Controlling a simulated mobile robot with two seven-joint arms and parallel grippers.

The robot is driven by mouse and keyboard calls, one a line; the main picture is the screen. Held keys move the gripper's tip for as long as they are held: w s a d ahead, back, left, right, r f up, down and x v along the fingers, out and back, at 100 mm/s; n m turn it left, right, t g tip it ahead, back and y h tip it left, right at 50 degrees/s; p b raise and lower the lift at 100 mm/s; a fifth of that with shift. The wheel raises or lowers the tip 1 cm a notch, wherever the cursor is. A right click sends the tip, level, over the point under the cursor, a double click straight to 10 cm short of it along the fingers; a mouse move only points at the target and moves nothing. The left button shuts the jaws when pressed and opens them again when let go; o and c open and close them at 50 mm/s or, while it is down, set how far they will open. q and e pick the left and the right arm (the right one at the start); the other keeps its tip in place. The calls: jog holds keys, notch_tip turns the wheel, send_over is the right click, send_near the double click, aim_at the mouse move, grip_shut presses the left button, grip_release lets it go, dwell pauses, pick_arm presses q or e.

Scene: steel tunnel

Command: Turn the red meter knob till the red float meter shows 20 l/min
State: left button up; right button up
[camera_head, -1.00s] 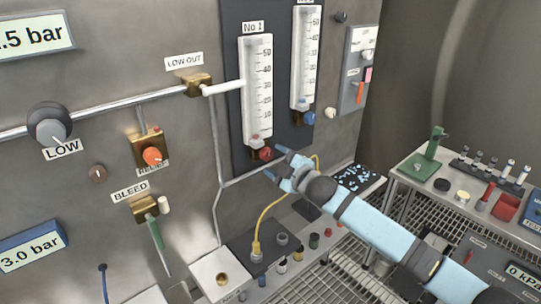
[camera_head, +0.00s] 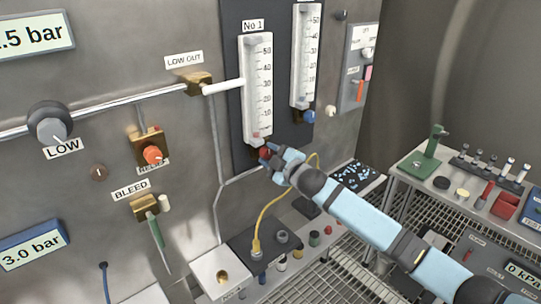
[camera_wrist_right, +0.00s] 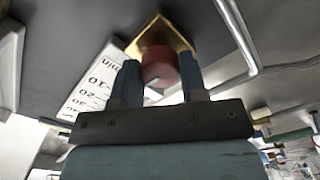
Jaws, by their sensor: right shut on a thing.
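The red meter knob (camera_head: 264,153) sits at the foot of the white float meter marked No 1 (camera_head: 258,90) on the dark panel. The knob also shows in the right wrist view (camera_wrist_right: 158,66), in front of a brass body. My right gripper (camera_head: 273,153) is at the knob, and in the wrist view its fingers (camera_wrist_right: 160,80) stand on either side of it, shut on it. The red float (camera_head: 256,135) sits near the bottom of the scale, below the 10 mark. My left gripper is not in view.
A second float meter (camera_head: 305,60) with a blue knob (camera_head: 308,117) stands to the right. A yellow hose (camera_head: 268,212) hangs below my right gripper. A bench with tools (camera_head: 470,190) stands at the right.

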jog(key=shift+r+m+p, duration=0.1)
jog(key=shift+m+p, duration=0.7)
jog(key=shift+m, duration=0.5)
jog(key=shift+m+p, duration=0.7)
jog(key=shift+m, duration=1.4)
jog(key=o, duration=0.9)
jog(key=b+v, duration=0.2)
jog(key=v, duration=1.2)
